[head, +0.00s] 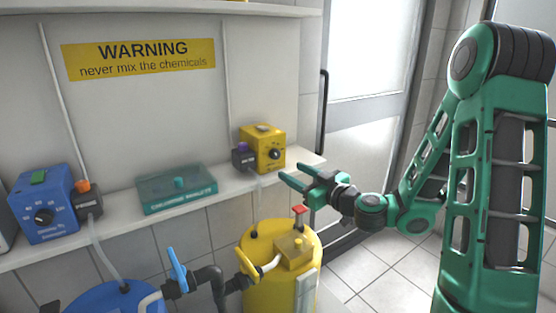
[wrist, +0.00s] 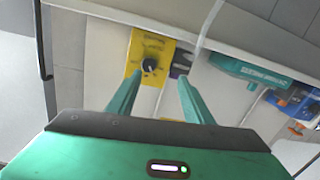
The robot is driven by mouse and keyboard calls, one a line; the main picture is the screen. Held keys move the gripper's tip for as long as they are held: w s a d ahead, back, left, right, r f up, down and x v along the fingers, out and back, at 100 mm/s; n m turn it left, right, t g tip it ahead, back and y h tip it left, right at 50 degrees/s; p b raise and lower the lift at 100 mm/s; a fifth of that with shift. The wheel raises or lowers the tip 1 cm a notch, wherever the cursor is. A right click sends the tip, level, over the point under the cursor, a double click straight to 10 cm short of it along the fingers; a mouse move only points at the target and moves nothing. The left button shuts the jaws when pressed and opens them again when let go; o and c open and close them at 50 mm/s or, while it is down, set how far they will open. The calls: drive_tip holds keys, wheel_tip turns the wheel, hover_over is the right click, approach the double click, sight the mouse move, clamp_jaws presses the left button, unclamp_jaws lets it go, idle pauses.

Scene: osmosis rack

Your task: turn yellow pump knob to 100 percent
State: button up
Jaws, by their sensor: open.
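The yellow pump (head: 264,146) stands near the right end of the shelf. Its round black knob (head: 274,154) is on the front face, and its pointer setting is too small to read. In the wrist view the yellow pump (wrist: 153,50) appears upside down, with the knob (wrist: 149,65) in line between my finger tips and beyond them. My gripper (head: 285,172) is open and empty, in front of the shelf and slightly below and right of the knob. It also shows in the wrist view (wrist: 160,75), with its fingers spread and apart from the pump.
A blue pump (head: 43,205) and a teal chlorine box (head: 176,190) stand on the shelf (head: 115,213) to the left. Below are a yellow tank (head: 262,290), a blue tank (head: 113,299) and pipes with a blue valve handle (head: 177,268). A door is at right.

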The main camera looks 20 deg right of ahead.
sight(277, 155)
drive_tip(key=shift+m+t+h, duration=0.4)
drive_tip(key=shift+m+h, duration=0.1)
drive_tip(key=shift+w+d+r+x, duration=0.1)
drive_tip(key=shift+d+x, duration=0.15)
drive_tip(key=shift+x, duration=1.6)
drive_tip(key=shift+w+d+r+x, duration=0.1)
drive_tip(key=shift+d+x, duration=0.2)
drive_tip(key=shift+x, duration=1.5)
drive_tip(key=shift+w+d+r+x, duration=0.1)
drive_tip(key=shift+d+x, duration=0.15)
drive_tip(key=shift+x, duration=1.6)
drive_tip(key=shift+s, duration=0.1)
drive_tip(key=shift+c, duration=0.3)
drive_tip(key=shift+f, duration=0.1)
drive_tip(key=c, duration=1)
